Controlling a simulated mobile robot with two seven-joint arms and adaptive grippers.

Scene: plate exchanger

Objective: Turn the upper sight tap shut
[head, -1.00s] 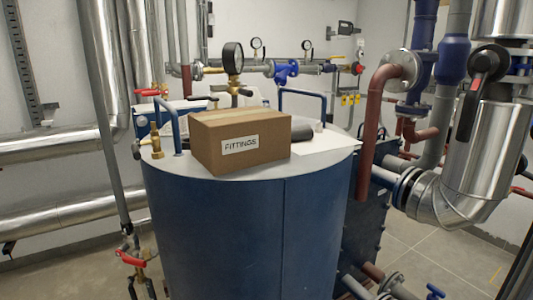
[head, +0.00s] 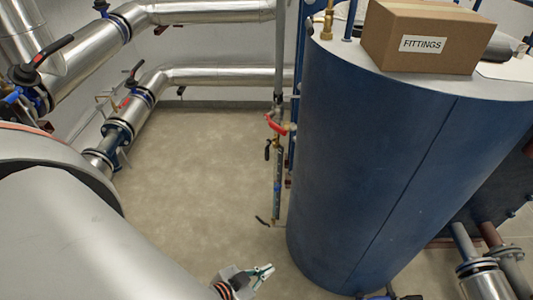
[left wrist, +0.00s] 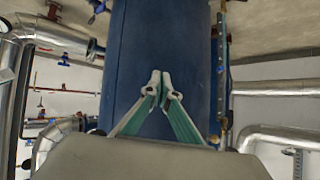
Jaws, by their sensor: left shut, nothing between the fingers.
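A tap with a red handle (head: 277,127) sits at the top of a thin upright sight tube (head: 277,185), just left of the blue tank (head: 370,150) in the head view. In the left wrist view the tube (left wrist: 222,60) runs along the right side of the tank, and a small red part shows near its lower end. My left gripper (head: 268,270) is low in the head view, in front of the tank's foot and well below the red tap. Its teal fingers (left wrist: 166,78) are shut and empty, apart from the tube. My right gripper is out of view.
A cardboard box marked FITTINGS (head: 420,40) stands on the tank top. Silver pipes with black-handled valves (head: 45,55) run along the left and back. The floor (head: 195,160) left of the tube is clear.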

